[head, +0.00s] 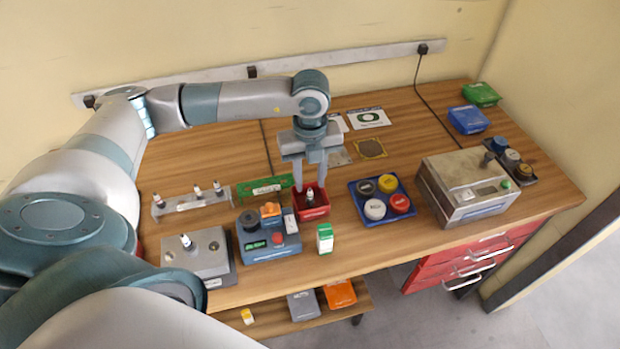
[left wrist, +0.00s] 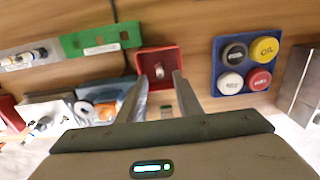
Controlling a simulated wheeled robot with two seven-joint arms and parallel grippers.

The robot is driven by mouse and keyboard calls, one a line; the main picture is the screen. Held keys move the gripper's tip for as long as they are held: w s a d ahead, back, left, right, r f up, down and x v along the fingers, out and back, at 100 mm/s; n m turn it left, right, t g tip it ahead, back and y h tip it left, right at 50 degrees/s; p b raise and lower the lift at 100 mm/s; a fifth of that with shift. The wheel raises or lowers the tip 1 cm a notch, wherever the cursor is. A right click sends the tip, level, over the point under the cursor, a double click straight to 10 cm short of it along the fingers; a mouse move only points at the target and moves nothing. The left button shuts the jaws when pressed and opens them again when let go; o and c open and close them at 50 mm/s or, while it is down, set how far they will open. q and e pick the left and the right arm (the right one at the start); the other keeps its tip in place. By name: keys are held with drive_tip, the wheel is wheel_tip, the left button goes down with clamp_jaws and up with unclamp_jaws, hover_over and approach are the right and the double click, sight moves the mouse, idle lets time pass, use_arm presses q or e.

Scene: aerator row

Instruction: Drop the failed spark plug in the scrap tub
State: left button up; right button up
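A small red tub (head: 315,212), which I take for the scrap tub, stands near the middle of the bench; it also shows in the left wrist view (left wrist: 174,57). A spark plug with a pale tip and dark body (head: 309,199) shows at the tub, apparently inside it and roughly upright. In the left wrist view a small plug end (left wrist: 159,72) shows against the tub's inside. My left gripper (head: 310,186) points down over the tub, fingers apart on either side of the plug, with gaps. No mark shows whether this plug is the failed one. My right gripper is out of view.
A rack with several plugs (head: 190,202) and a grey block with a plug (head: 200,262) stand left. A blue device (head: 268,246) and a green-white box (head: 325,238) sit in front. A blue tray of round caps (head: 364,213) is right of the tub, before a metal machine (head: 465,185).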

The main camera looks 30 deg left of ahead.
use_arm(q)
wheel_tip(320, 180, up, 6)
drive_tip(key=p, duration=0.2)
drive_tip(key=shift+p, duration=0.35)
idle(0.3)
